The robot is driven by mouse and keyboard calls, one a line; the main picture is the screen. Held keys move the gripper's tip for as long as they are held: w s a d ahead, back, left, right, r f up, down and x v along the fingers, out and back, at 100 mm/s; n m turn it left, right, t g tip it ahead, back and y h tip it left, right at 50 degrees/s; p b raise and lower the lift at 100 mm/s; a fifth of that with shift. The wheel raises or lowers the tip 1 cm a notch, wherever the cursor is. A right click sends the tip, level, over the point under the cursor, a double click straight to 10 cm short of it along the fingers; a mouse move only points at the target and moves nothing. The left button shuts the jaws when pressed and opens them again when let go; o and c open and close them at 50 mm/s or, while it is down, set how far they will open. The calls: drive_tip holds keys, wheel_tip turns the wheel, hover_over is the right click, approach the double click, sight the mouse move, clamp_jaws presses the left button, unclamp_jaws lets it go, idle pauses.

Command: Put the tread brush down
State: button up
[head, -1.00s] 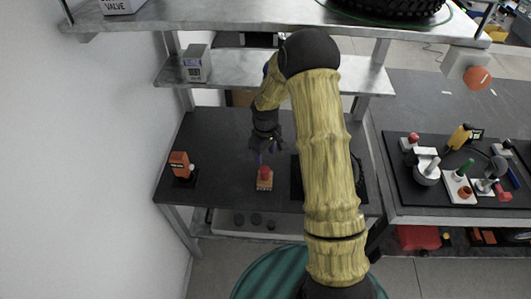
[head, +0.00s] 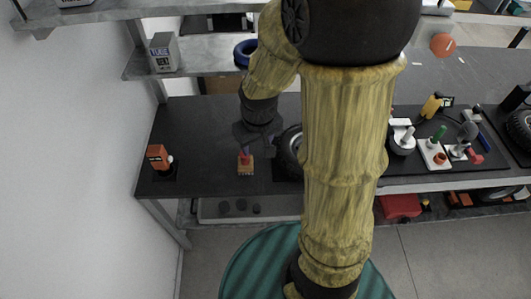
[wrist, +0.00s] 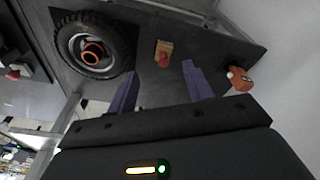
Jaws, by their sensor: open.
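The tread brush (head: 246,168), a tan block with a red knob, stands on the dark bench top (head: 205,130). It also shows in the wrist view (wrist: 163,52), beyond my fingertips and between their lines. My gripper (wrist: 162,75) is open, its two purple fingers apart with nothing between them. In the head view my gripper (head: 252,142) is above and just behind the brush; its fingers are hard to make out there.
A tyre on a wheel (wrist: 92,50) lies right of the brush in the head view, partly behind my arm. An orange device (head: 158,157) stands at the bench's left. A shelf with a grey box (head: 163,52) hangs above. Bench between device and brush is clear.

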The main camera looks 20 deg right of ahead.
drive_tip(key=shift+m+t, duration=0.3)
drive_tip(key=shift+m, duration=0.6)
drive_tip(key=s, duration=0.2)
drive_tip(key=s+r, duration=0.2)
drive_tip(key=s, duration=0.1)
drive_tip(key=shift+s, duration=0.3)
drive_tip(key=shift+s, duration=0.15)
drive_tip(key=c, duration=0.3)
drive_tip(key=shift+w, duration=0.2)
